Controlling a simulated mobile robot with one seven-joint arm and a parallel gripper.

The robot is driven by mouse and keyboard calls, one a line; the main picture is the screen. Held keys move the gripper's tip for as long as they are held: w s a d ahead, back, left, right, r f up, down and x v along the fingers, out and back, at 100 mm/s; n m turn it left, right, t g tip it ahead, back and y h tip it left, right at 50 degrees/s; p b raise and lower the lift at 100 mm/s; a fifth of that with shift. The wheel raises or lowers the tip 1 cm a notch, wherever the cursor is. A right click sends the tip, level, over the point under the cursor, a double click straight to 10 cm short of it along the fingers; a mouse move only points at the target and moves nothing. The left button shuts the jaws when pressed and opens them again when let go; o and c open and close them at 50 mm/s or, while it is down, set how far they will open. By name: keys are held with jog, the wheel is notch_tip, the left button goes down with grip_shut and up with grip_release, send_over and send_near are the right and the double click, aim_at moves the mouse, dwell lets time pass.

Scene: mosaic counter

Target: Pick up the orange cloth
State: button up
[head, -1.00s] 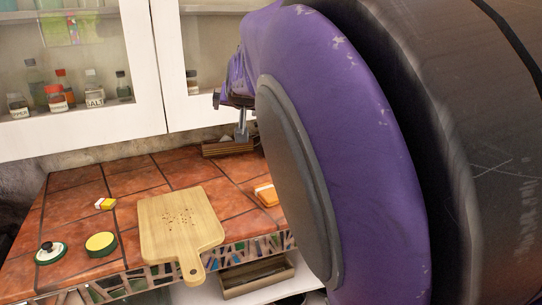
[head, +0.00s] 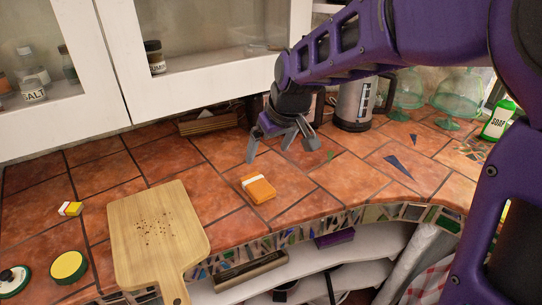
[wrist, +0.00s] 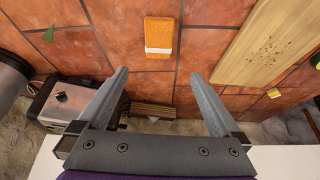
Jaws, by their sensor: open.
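The orange cloth (head: 259,189) is a small folded block with a white band. It lies flat on the tiled counter, right of the cutting board. It also shows in the wrist view (wrist: 159,38), at the top middle, beyond the fingertips. My gripper (head: 281,150) is open and empty, above the counter and a little behind the cloth. In the wrist view the two grey fingers (wrist: 163,76) are spread wide with bare tile between them. The gripper does not touch the cloth.
A wooden cutting board (head: 153,232) with dark crumbs lies left of the cloth. A metal kettle-like vessel (head: 354,104) stands behind right of the gripper. A green soap bottle (head: 497,120) is far right. Glass-fronted cabinets (head: 195,58) hang above. Tile around the cloth is clear.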

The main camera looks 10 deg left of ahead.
jog(key=b, duration=0.1)
send_over(258, 184)
jog(key=s+d, duration=0.1)
jog(key=s, duration=0.1)
jog(key=shift+n, duration=0.3)
jog(key=f, duration=1)
jog(key=shift+s+d+f, duration=0.2)
jog(key=shift+f, duration=0.2)
jog(key=shift+b+x, duration=0.4)
jog(key=shift+x, duration=2.45)
jog(key=shift+w, duration=0.15)
jog(key=c, duration=1.2)
jog(key=shift+o, duration=0.2)
notch_tip(258, 184, up, 10)
jog(key=p, duration=0.1)
jog(key=shift+r, duration=0.1)
